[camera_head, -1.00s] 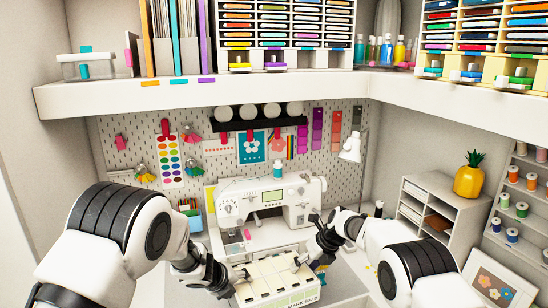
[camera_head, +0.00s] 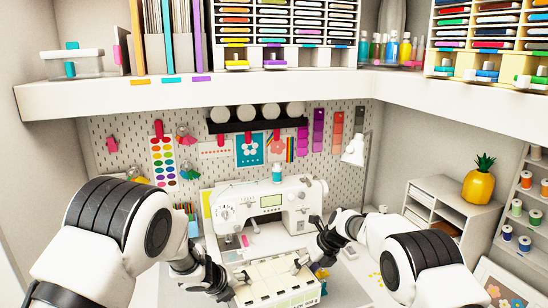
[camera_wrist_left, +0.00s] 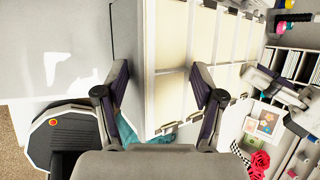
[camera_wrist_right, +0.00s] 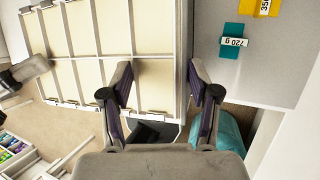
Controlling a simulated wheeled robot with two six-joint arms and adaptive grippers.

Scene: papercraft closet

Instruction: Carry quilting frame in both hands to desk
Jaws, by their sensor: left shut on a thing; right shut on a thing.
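The quilting frame (camera_head: 272,282), a cream panelled block with white bars, is held low in front of me in the head view. My left gripper (camera_head: 238,284) is shut on its left side, and my right gripper (camera_head: 308,268) is shut on its right side. In the left wrist view the frame (camera_wrist_left: 172,90) passes between the fingers. In the right wrist view the frame's edge (camera_wrist_right: 155,88) sits between the fingers. The white desk (camera_head: 350,284) lies under and behind it. Whether the frame touches the desk is hidden.
A white sewing machine (camera_head: 265,207) stands just behind the frame. A small white cubby unit (camera_head: 442,215) with a pineapple (camera_head: 481,182) on top is at the right. A loaded shelf (camera_head: 300,88) overhangs the desk.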

